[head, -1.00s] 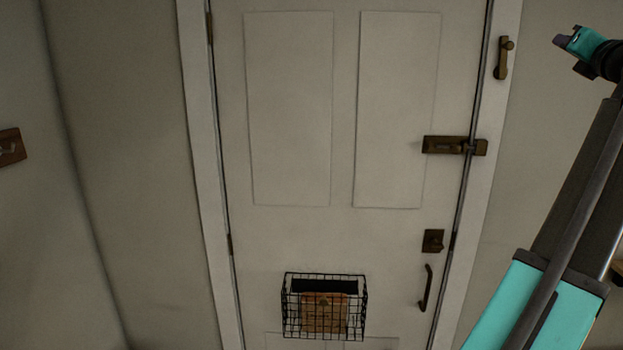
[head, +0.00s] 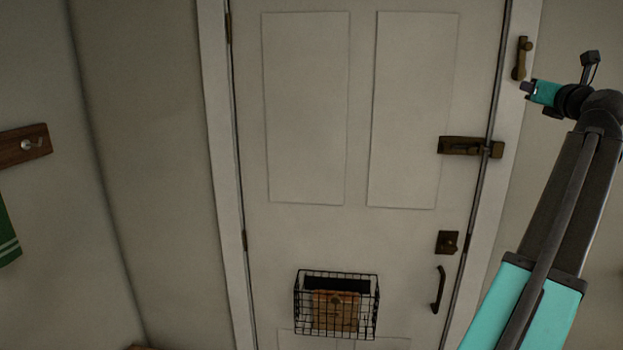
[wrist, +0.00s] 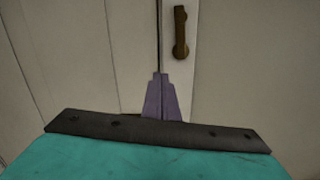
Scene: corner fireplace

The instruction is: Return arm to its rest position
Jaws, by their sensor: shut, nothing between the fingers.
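My gripper (head: 526,87) is at the upper right of the head view, at the end of my raised arm, pointing left. Its purple-grey fingers (wrist: 162,97) are closed together with nothing between them in the wrist view. In the head view the fingertips appear near the right side of the door frame, below the brass handle-like fitting (head: 522,58). That fitting also shows above the fingertips in the wrist view (wrist: 180,32). The gap between the fingers and the wall or door cannot be judged.
A white panelled door (head: 358,235) is closed, with a latch (head: 470,147), a lock (head: 447,242), a pull handle (head: 438,290) and a wire basket (head: 336,304) holding a brown item. A hook rail (head: 24,146) and green cloth (head: 6,235) are at left.

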